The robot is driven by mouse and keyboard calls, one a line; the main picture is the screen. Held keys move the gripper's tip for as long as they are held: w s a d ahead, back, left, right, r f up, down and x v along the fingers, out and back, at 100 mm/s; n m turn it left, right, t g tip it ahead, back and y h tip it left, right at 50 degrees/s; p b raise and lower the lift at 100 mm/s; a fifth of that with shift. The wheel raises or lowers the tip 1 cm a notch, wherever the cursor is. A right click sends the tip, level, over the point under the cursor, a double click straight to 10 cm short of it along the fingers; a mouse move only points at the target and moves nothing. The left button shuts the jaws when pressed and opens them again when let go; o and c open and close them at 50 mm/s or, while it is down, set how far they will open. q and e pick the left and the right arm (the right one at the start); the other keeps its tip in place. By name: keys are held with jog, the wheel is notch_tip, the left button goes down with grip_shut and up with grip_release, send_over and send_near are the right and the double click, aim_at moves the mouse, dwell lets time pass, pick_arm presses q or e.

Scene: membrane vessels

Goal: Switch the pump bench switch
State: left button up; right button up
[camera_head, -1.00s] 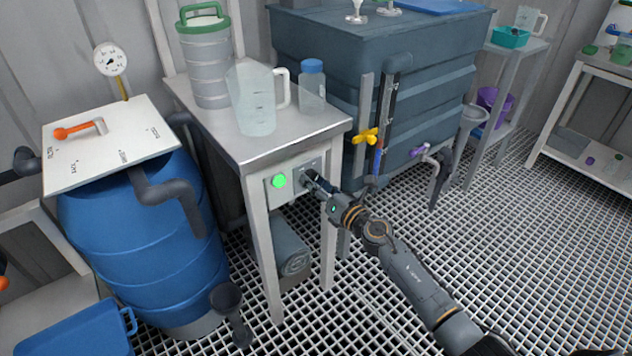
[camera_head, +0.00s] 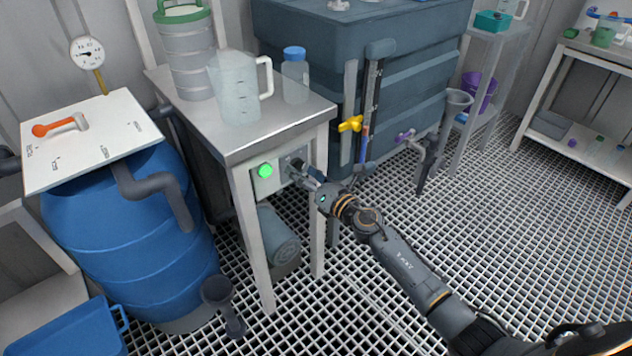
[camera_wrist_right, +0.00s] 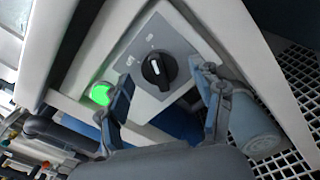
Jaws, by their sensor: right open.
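The pump bench switch is a black rotary knob (camera_wrist_right: 158,68) with a white pointer line, on a grey plate (camera_wrist_right: 135,50) with small markings, in the right wrist view. A lit green lamp (camera_wrist_right: 101,94) is beside it; the lamp also shows in the head view (camera_head: 265,171) on the front of the metal bench (camera_head: 235,140). My right gripper (camera_head: 298,170) is at the switch plate and hides most of the knob in the head view. In the right wrist view my right gripper (camera_wrist_right: 166,92) is open, its fingers on either side of the knob and apart from it. My left gripper is not in view.
A clear jug (camera_head: 236,95), a blue-capped bottle (camera_head: 295,80) and a green-lidded container (camera_head: 187,55) stand on the bench. A blue barrel (camera_head: 130,240) is at left. A large blue-grey tank (camera_head: 300,40) with a yellow valve (camera_head: 350,124) is behind the bench. Grated floor is open at right.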

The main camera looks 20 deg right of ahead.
jog(key=v, duration=1.1)
jog(key=shift+s, duration=0.2)
